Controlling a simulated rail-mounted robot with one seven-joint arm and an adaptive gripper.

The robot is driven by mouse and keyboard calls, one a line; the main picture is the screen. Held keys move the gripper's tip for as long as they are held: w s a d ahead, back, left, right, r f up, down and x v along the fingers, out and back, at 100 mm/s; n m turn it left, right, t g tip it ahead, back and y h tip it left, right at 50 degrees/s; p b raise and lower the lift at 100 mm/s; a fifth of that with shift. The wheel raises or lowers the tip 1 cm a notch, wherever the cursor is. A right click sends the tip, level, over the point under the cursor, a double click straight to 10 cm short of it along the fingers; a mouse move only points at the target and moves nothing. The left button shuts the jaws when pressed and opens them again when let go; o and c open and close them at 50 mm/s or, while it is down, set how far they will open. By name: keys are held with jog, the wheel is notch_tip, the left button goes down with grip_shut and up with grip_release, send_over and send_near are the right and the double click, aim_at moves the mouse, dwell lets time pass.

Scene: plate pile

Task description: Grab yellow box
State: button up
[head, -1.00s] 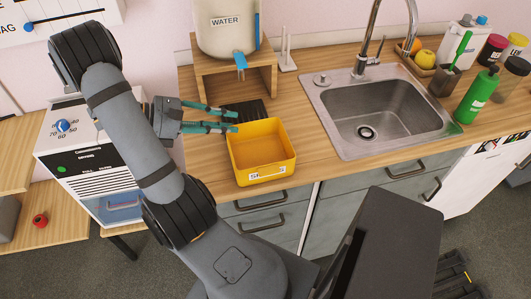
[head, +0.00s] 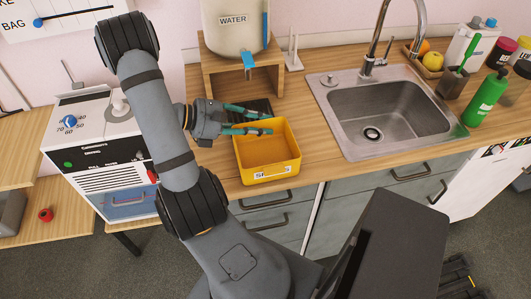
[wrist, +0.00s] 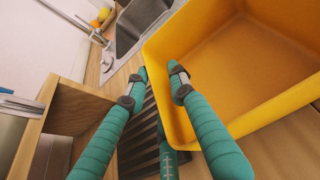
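The yellow box (head: 268,170) is an open-topped, empty tray with a white label on its front. It sits on the wooden counter near the front edge, left of the sink. My gripper (head: 270,124) is at the box's back left rim, with its teal fingers apart. In the wrist view the yellow box (wrist: 245,60) fills the right side. There my gripper (wrist: 160,72) is open, with one finger close to the box's wall and the other left of it, outside the box. I cannot tell whether any finger touches the wall.
A wooden stand (head: 222,75) with a water container (head: 232,28) is behind the box. A black slatted drain mat (head: 247,108) lies between them. The sink (head: 375,110) is to the right, with a green bottle (head: 486,98) beyond it. A white machine (head: 100,145) stands left.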

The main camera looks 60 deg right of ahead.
jog(key=shift+c, duration=1.3)
grip_shut()
jog(key=shift+r, duration=0.15)
